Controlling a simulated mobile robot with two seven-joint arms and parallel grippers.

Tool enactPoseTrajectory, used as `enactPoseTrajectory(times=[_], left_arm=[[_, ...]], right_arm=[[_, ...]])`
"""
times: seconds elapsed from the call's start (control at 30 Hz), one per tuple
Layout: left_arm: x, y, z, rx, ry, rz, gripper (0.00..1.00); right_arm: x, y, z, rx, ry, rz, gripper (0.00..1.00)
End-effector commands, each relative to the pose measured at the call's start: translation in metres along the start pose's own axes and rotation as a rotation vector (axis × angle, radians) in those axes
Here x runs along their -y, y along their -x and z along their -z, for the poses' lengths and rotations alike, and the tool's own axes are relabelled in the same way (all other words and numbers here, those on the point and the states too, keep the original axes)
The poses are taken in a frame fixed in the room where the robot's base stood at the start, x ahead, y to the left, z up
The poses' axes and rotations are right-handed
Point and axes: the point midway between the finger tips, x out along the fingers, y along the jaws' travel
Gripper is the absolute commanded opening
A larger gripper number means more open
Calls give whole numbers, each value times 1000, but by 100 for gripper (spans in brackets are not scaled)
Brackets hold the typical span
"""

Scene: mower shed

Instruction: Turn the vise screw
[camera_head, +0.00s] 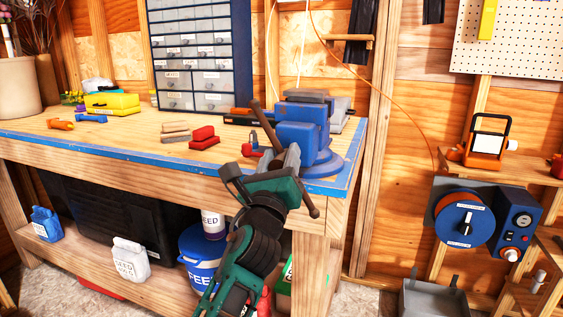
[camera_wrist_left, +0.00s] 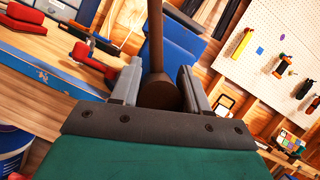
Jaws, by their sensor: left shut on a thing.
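The blue vise (camera_head: 296,134) sits on the right front corner of the workbench. Its dark brown handle bar (camera_head: 263,120) runs aslant in front of it, from upper left to lower right. My left gripper (camera_head: 284,162) is at the front of the vise, shut on the vise screw. In the left wrist view the round brown screw head (camera_wrist_left: 160,94) lies between my two grey fingers (camera_wrist_left: 158,88), and the bar (camera_wrist_left: 155,35) rises from it. The blue vise body (camera_wrist_left: 180,45) is behind. The lower bar is hidden there. My right gripper is not in view.
The wooden workbench (camera_head: 130,138) has a blue front edge. Red blocks (camera_head: 203,138) lie left of the vise, and a drawer cabinet (camera_head: 200,60) stands behind. A blue cord reel (camera_head: 465,223) is on the right wall. A blue bucket (camera_head: 200,255) stands under the bench.

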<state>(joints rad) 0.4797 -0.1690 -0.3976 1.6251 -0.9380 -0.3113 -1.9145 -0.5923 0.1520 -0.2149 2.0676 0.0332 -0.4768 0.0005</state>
Motion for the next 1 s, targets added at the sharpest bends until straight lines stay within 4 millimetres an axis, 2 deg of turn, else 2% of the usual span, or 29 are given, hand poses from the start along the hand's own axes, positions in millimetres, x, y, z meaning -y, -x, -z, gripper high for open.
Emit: enactPoseTrajectory(times=[0.3,0.87,0.9,1.0], left_arm=[[-1,0,0,0,131,-54,14],[-2,0,0,0,159,-66,14],[-2,0,0,0,159,-66,49],[-2,0,0,0,158,-65,58]], right_arm=[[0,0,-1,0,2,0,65],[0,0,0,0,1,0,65],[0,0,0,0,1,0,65],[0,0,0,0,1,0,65]])
